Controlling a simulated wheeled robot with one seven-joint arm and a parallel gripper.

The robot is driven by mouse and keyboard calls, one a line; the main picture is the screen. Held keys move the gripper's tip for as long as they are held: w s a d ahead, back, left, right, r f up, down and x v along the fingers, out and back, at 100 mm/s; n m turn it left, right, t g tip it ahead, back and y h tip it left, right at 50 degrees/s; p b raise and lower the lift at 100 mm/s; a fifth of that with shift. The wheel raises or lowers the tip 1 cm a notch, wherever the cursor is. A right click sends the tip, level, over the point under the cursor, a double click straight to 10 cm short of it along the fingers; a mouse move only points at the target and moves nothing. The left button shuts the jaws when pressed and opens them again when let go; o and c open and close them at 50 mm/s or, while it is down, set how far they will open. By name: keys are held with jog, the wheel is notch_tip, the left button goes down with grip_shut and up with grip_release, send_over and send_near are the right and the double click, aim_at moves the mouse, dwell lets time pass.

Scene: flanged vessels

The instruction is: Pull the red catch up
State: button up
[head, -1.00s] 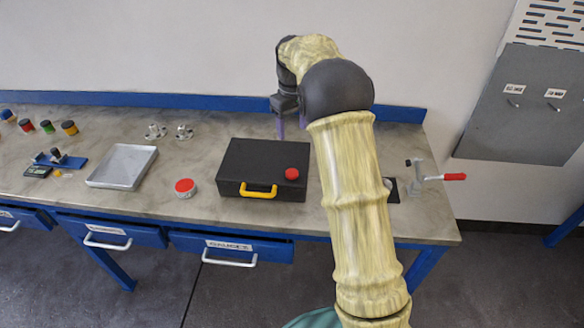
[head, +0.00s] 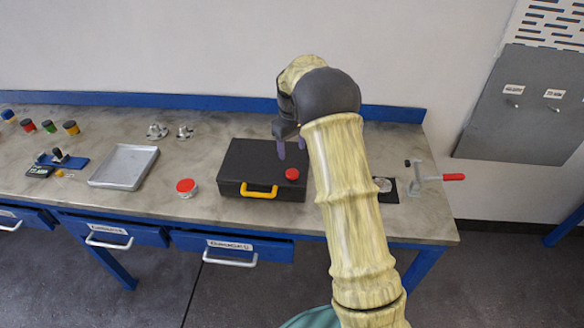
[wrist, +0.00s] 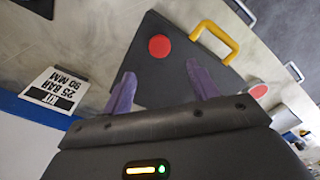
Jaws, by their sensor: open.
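A clamp with a red handle (head: 453,177) stands at the right end of the bench, its handle sticking out level to the right. A black case (head: 240,158) with a yellow handle (head: 259,190) lies on the bench. A red round piece (head: 292,174) sits on the case near its front right corner; it also shows in the wrist view (wrist: 159,46). I cannot tell which red part is the catch. My gripper (head: 291,147) is open and empty above the case, behind the red piece. In the wrist view its purple fingers (wrist: 162,84) point toward the case, apart from the red piece.
A red-lidded jar (head: 186,188) stands left of the case, with a metal tray (head: 124,167) beyond it. Two metal flanged parts (head: 170,132) stand behind. A white label card (wrist: 52,92) shows in the wrist view. My arm covers part of the bench right of the case.

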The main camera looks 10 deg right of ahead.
aim_at(292, 173)
notch_tip(292, 173, down, 10)
jog(key=shift+r+p, duration=0.15)
jog(key=shift+p, duration=0.75)
grip_shut()
jog(key=shift+r, duration=0.9)
grip_release()
